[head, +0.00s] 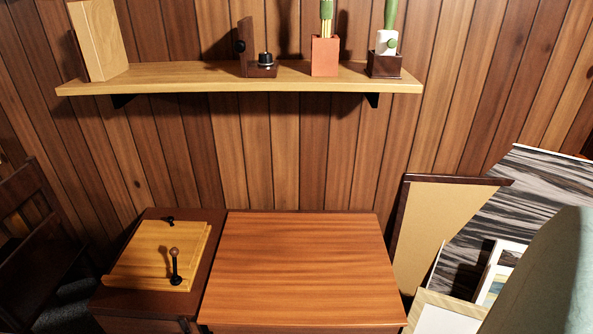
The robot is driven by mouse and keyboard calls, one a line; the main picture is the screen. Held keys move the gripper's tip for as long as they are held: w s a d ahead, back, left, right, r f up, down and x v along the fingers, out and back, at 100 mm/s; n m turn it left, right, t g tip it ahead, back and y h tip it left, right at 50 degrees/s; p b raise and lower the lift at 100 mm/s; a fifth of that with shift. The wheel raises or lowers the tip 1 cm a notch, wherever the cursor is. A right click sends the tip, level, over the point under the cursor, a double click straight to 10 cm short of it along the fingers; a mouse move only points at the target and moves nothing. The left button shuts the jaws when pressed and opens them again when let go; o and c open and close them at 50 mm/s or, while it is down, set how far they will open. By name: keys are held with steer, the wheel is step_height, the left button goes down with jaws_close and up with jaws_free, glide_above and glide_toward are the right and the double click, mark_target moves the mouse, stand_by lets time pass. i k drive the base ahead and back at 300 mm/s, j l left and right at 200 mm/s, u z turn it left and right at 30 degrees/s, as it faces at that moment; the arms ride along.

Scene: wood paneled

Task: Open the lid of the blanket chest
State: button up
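The blanket chest appears to be the wide wooden box against the wall at the bottom middle. Its flat reddish-brown lid (298,262) lies level and looks shut. The front of the chest is mostly cut off by the bottom edge, so no handle or latch on it can be made out. My gripper is not in the head view.
A dark cabinet (126,240) with a yellow wooden panel (160,255) and a black knobbed lever (175,266) adjoins the chest's left. A wall shelf (200,76) holding several objects hangs above. Framed boards (430,225) and pictures lean at the right.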

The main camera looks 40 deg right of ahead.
mark_target(313, 269)
steer(key=l+z, duration=0.1)
steer(key=z, duration=0.85)
steer(key=k+l+u, duration=0.3)
steer(key=k+u, duration=0.35)
steer(key=k, duration=0.15)
